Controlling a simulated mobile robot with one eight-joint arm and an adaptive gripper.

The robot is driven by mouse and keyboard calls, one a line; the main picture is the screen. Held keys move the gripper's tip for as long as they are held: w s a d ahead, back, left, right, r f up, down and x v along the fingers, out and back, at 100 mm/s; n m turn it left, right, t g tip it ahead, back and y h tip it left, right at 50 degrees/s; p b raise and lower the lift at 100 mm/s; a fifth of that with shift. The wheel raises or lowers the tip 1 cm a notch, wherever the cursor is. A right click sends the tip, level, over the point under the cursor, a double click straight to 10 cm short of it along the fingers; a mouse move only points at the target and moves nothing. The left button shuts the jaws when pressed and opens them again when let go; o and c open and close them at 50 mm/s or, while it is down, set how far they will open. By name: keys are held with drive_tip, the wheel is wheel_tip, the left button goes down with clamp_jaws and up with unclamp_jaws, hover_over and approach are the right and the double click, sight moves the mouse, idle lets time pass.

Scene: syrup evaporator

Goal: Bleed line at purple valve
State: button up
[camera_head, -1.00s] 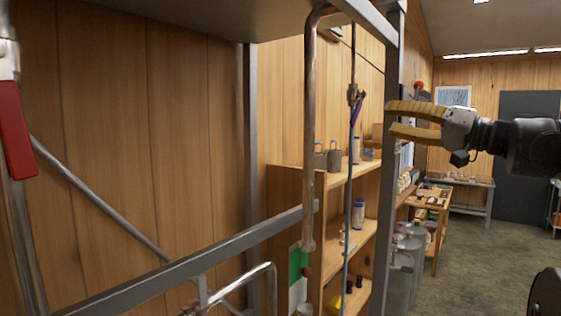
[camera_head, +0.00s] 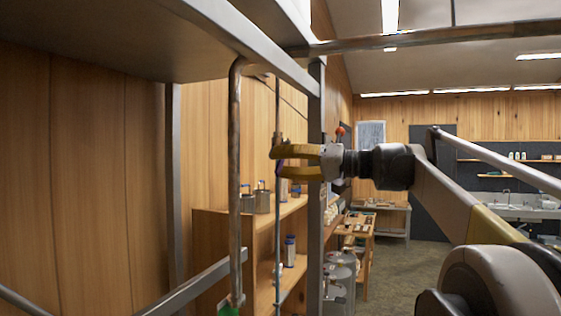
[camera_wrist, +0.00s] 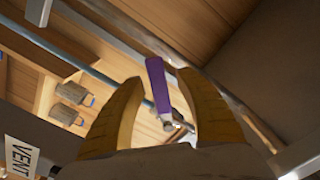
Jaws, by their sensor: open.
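The purple valve handle (camera_wrist: 158,85) shows in the wrist view as a flat purple lever, between the two yellow fingers of my gripper (camera_wrist: 161,80). The fingers are spread, with a visible gap on both sides of the lever. In the head view my gripper (camera_head: 275,163) is open around the thin bluish vertical line (camera_head: 277,225) that carries the valve.
A white tag reading VENT (camera_wrist: 22,157) is at the wrist view's lower left. A thicker vertical pipe (camera_head: 235,180) stands left of the line, and a grey frame post (camera_head: 315,200) stands right of it. Wooden shelves (camera_head: 210,235) with metal cans are behind. Open floor lies farther right.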

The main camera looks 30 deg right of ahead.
sight(278, 164)
drive_tip(key=shift+w, duration=0.15)
clamp_jaws()
drive_tip(key=r+m+p, duration=0.1)
drive_tip(key=m, duration=0.1)
drive_tip(key=s+a+r+m+p, duration=0.1)
drive_tip(key=m, duration=0.2)
drive_tip(key=shift+s+a+r, duration=0.1)
drive_tip(key=shift+a+r, duration=0.1)
drive_tip(key=shift+r, duration=0.15)
drive_tip(key=shift+s+a+r+m+p, duration=0.1)
drive_tip(key=shift+r+m+p, duration=0.5)
drive_tip(key=shift+m, duration=0.45)
drive_tip(key=shift+a+r+m+p, duration=0.1)
drive_tip(key=shift+r+m+p, duration=0.45)
drive_tip(key=shift+m, duration=0.5)
drive_tip(key=shift+r, duration=0.1)
